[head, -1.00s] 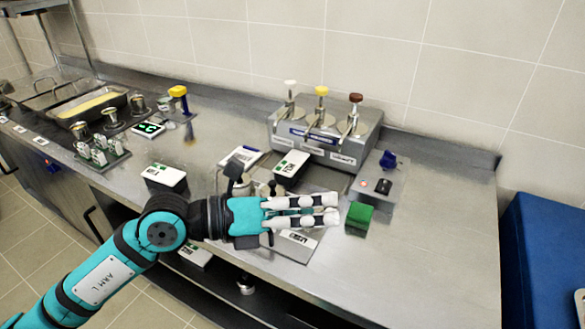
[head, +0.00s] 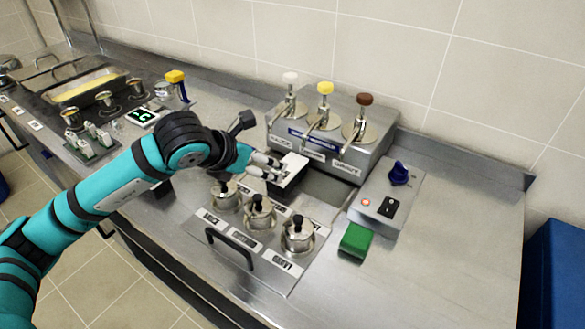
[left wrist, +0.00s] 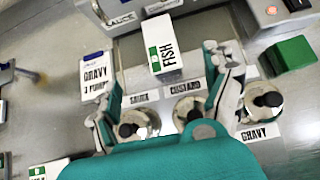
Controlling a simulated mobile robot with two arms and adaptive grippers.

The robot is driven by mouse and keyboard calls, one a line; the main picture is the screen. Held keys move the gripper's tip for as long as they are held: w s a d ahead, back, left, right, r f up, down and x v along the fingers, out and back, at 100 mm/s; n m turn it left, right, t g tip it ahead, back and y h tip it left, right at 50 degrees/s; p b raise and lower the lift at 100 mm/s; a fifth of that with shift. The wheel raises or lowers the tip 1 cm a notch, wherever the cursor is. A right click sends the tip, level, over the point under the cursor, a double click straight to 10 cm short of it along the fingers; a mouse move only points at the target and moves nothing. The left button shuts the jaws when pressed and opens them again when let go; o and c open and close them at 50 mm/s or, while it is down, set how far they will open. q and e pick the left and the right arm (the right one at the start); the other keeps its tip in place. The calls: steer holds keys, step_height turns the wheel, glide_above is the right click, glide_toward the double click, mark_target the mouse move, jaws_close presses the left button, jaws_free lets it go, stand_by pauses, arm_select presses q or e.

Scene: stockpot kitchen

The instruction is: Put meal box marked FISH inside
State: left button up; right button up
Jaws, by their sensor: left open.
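The meal box marked FISH (left wrist: 163,48) is white with a green label patch, and its lettering is readable in the left wrist view. In the head view the same box (head: 291,174) stands at the back of the counter, in front of the pump dispenser. My left gripper (head: 275,169) is at the near left side of this box, its fingers pointing at it. In the left wrist view the open fingers (left wrist: 168,92) are spread wide, with the box ahead of and between them. Contact is not visible. My right gripper is not in view.
Several lidded pots (head: 258,212) sit in a steel panel with a black handle (head: 229,248). The dispenser (head: 330,135) has three pumps. A control box (head: 388,200) and green block (head: 355,240) are at right. A GRAVY card (left wrist: 95,82) lies left of the box.

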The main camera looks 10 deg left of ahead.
mark_target(287, 170)
arm_select(q)
steer(key=p+x, duration=0.1)
steer(key=x, duration=0.7)
steer(key=shift+w+d+f+p, duration=0.1)
steer(key=shift+d+f+p, duration=0.1)
steer(key=shift+p, duration=0.1)
steer(key=shift+w+d+f, duration=0.15)
steer(key=shift+w+f, duration=0.3)
steer(key=shift+f, duration=0.05)
steer(key=shift+w+f, duration=0.15)
steer(key=p+x, duration=0.1)
steer(key=x, duration=0.3)
steer(key=shift+w+d+f+p, duration=0.15)
steer(key=shift+w+d+p, duration=0.05)
steer(key=shift+p, duration=0.2)
steer(key=shift+w+f, duration=0.1)
steer(key=shift+f, duration=0.05)
steer(key=c, duration=1.5)
steer(key=shift+c, duration=0.7)
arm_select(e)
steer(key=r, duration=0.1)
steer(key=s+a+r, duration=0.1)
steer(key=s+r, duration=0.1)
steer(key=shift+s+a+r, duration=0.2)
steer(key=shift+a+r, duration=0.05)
